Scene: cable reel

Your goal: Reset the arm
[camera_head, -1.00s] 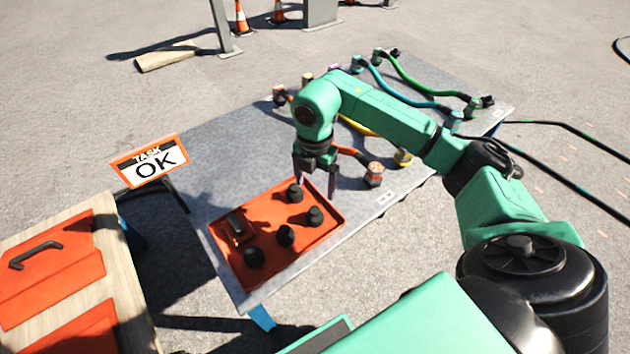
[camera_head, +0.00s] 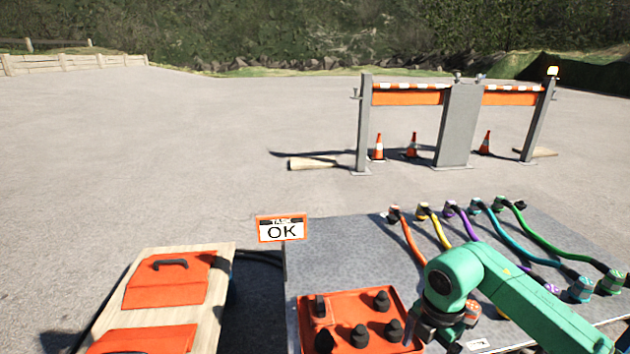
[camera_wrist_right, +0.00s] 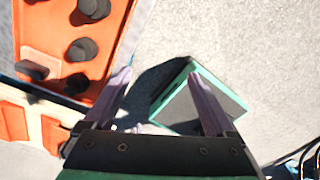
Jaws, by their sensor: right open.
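My right arm is green and comes in from the right in the head view. Its gripper (camera_head: 440,335) hangs low by the right side of an orange tray (camera_head: 348,306), partly cut off by the lower frame edge. My left gripper is not in view.
A grey table (camera_head: 330,250) carries the tray and several coloured cables (camera_head: 480,230) with plugs, behind and right of the arm. A wooden bench (camera_head: 222,262) with orange panels stands left. A barrier (camera_head: 460,120) and cones stand behind.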

